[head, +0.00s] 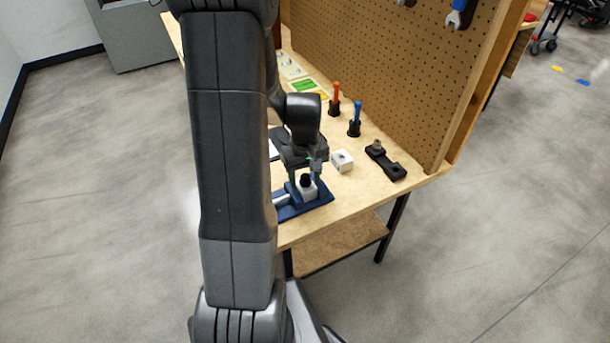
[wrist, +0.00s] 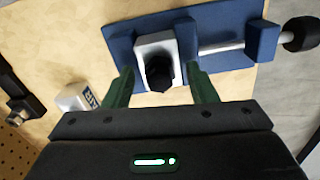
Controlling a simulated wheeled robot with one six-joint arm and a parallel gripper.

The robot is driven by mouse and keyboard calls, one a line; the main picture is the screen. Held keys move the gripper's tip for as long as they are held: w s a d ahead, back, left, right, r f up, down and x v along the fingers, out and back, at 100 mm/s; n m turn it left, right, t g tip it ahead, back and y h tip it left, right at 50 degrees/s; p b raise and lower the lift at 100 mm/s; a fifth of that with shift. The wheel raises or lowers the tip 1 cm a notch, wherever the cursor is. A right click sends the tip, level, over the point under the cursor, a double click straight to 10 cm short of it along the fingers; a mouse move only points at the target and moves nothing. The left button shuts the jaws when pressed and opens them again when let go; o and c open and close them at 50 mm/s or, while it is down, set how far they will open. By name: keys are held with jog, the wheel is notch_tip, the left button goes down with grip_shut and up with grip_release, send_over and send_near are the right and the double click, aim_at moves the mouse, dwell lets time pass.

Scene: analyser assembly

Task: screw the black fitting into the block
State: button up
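The white block (wrist: 157,43) is held between the jaws of a blue vise (wrist: 122,45); the vise (head: 318,202) also shows in the head view, near the bench's front edge. The black fitting (wrist: 160,72) stands on the block, seen end-on from above; in the head view it is a dark knob (head: 305,180). How deep it sits cannot be told. My gripper (wrist: 162,80) is open above the vise, its two green fingers on either side of the fitting with gaps on both sides. In the head view my gripper (head: 309,165) points down just above the fitting.
A white box marked AIR (wrist: 76,97) stands beside the vise; it also shows in the head view (head: 343,161). A black bracket (head: 386,163) lies farther right. Orange (head: 336,97) and blue (head: 356,118) tools stand upright in holders. The pegboard (head: 385,70) borders the bench behind.

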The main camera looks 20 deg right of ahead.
aim_at(305, 176)
notch_tip(305, 176, up, 14)
dwell(0.8)
jog(key=shift+f, duration=0.1)
notch_tip(305, 176, down, 14)
jog(key=shift+r, duration=0.1)
jog(key=shift+w+r, duration=0.1)
jog(key=shift+r, duration=0.55)
